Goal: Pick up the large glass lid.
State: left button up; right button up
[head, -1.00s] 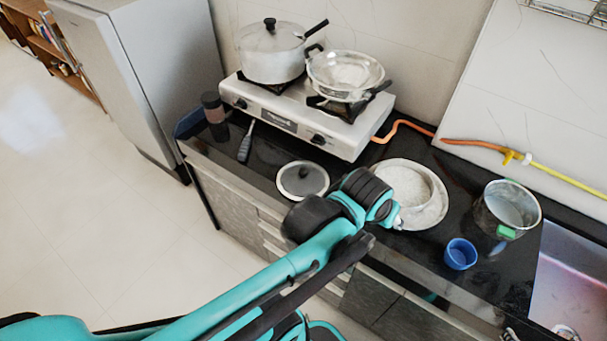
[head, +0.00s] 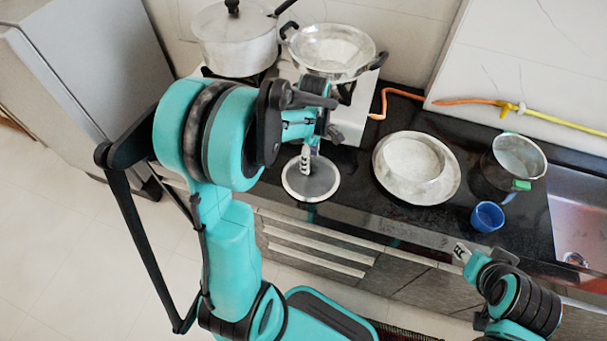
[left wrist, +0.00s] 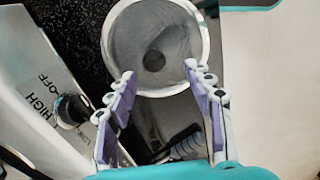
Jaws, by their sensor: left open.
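The round glass lid (head: 326,187) with a pale rim lies flat on the black counter in front of the stove. My left gripper (head: 306,160) is above it in the head view and hides part of its middle. In the left wrist view, the lid (left wrist: 125,42) shows beyond the fingertips, with its dark round knob (left wrist: 154,61) between them. The left gripper (left wrist: 160,73) is open and empty, its fingers apart on either side of the knob's line. My right gripper (head: 461,252) is at the counter's front edge, too small to read its jaws.
A lidded pot (head: 236,45) and a metal pan (head: 325,53) stand on the stove behind the lid. The stove's side and knob (left wrist: 70,110) are close to the left finger.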

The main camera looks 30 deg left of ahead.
aim_at(311, 168)
pick_arm(q)
jog(key=shift+w+d+f+b, duration=0.15)
jog(key=shift+d+f, duration=0.05)
jog(key=shift+f, duration=0.3)
jog(key=shift+w+d+f+b, duration=0.15)
jog(key=shift+f, duration=0.3)
jog(key=f+b, duration=0.1)
jog(key=f, duration=0.1)
jog(key=f+b, duration=0.1)
jog(key=f, duration=0.1)
jog(key=shift+a, duration=0.2)
jog(key=shift+f, duration=0.15)
pick_arm(e)
jog(key=f, duration=0.3)
jog(key=shift+w+d, duration=0.15)
jog(key=shift+d, duration=0.1)
pick_arm(q)
jog(key=shift+s, duration=0.1)
grip_shut()
